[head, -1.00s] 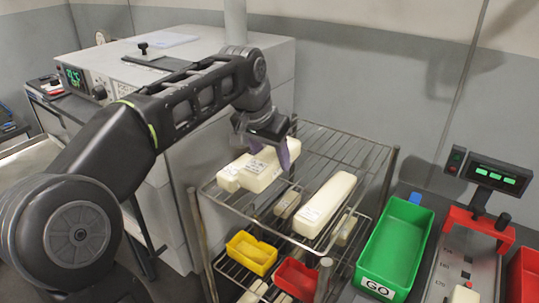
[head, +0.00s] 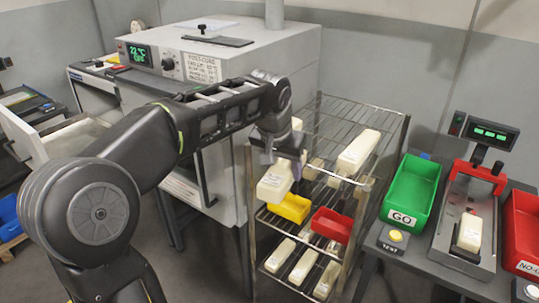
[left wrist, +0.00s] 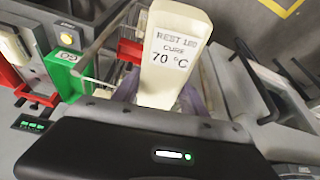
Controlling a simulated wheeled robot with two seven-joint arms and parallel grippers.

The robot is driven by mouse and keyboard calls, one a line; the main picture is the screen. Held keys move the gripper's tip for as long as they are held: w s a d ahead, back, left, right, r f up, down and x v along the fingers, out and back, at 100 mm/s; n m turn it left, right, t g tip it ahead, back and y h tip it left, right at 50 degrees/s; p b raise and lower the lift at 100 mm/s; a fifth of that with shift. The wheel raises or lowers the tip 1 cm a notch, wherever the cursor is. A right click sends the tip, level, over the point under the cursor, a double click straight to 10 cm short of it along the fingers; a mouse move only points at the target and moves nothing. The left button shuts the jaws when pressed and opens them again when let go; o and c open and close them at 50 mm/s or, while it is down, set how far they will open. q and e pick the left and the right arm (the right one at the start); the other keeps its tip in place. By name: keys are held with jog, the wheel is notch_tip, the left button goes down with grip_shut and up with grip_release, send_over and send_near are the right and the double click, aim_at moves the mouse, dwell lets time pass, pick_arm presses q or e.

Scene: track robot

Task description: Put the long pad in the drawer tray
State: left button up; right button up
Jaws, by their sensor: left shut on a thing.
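My left gripper (head: 283,155) is shut on a long cream pad (head: 272,187), which hangs tilted beside the rack's near left corner. In the left wrist view the pad (left wrist: 172,60) stands between my purple fingers and carries the print "REST 180 CURE 70 °C". Part of it is hidden by the fingers in the head view. A white drawer (head: 40,147) stands pulled out at the far left, below the oven's level; its inside is only partly seen. My right gripper is not in view.
A wire rack (head: 335,108) holds another cream pad (head: 359,152), a yellow bin (head: 290,208) and a red bin (head: 332,224). The grey oven (head: 240,60) stands between rack and drawer. A green GO bin (head: 410,190) and a test stand (head: 465,235) are at right.

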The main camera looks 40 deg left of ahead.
pick_arm(q)
jog(key=w+d+f+m, duration=0.1)
jog(key=d+f+m, duration=0.1)
jog(key=d+f, duration=1.1)
jog(key=shift+d+h, duration=0.4)
jog(key=shift+d, duration=0.4)
